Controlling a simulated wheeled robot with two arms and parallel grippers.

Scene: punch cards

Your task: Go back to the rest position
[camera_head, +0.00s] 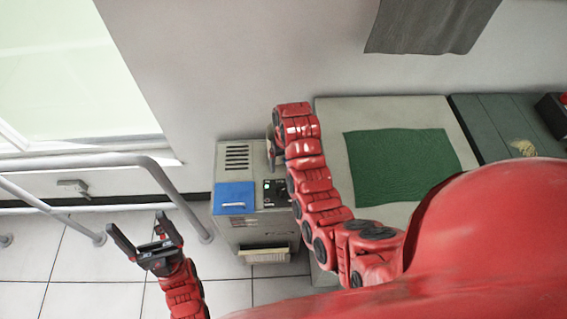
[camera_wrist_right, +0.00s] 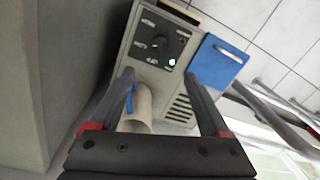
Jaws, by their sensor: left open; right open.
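My left gripper (camera_head: 143,229) is open and empty, low over the tiled floor to the left of a grey machine (camera_head: 236,187). My right arm reaches up across the middle of the head view. The right gripper (camera_head: 271,155) is mostly hidden behind its own wrist, beside the machine's right edge. In the right wrist view the right gripper (camera_wrist_right: 160,74) is open. A pale cylindrical part (camera_wrist_right: 141,104) with a blue strip beside it shows between its fingers, by the machine; contact cannot be told.
The machine has a blue panel (camera_head: 234,197), a black knob panel (camera_head: 276,193) and a cream stack (camera_head: 265,255) low in front. A pale table (camera_head: 333,112) with a green mat (camera_head: 398,165) stands to the right. Metal rails (camera_head: 186,212) stand at left. Floor is clear around the left gripper.

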